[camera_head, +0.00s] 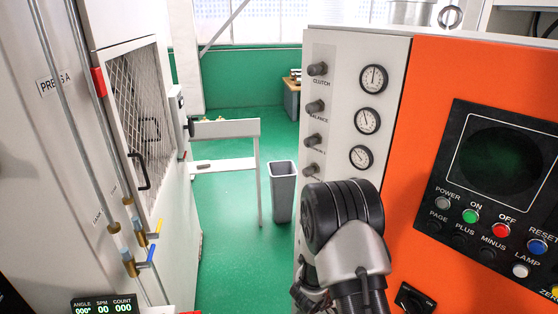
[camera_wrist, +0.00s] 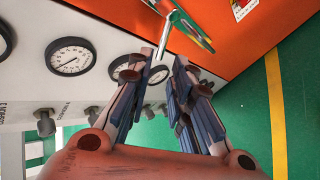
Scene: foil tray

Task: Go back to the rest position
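My gripper (camera_wrist: 162,68) shows in the wrist view, with two fingers with blue-grey pads. A gap lies between the fingers, and part of a dial shows through it. I see nothing held. The fingers point toward the white panel with dials and the orange cabinet face. In the head view my dark and silver arm rises at the bottom middle, in front of the white panel (camera_head: 335,130). The gripper itself cannot be made out there. No foil tray can be made out in either view.
The orange cabinet (camera_head: 420,90) with buttons and a dark screen stands close on the right. A grey press with a mesh door (camera_head: 140,110) stands on the left. A grey bin (camera_head: 283,190) stands between them on the green floor (camera_head: 235,240), which has free room.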

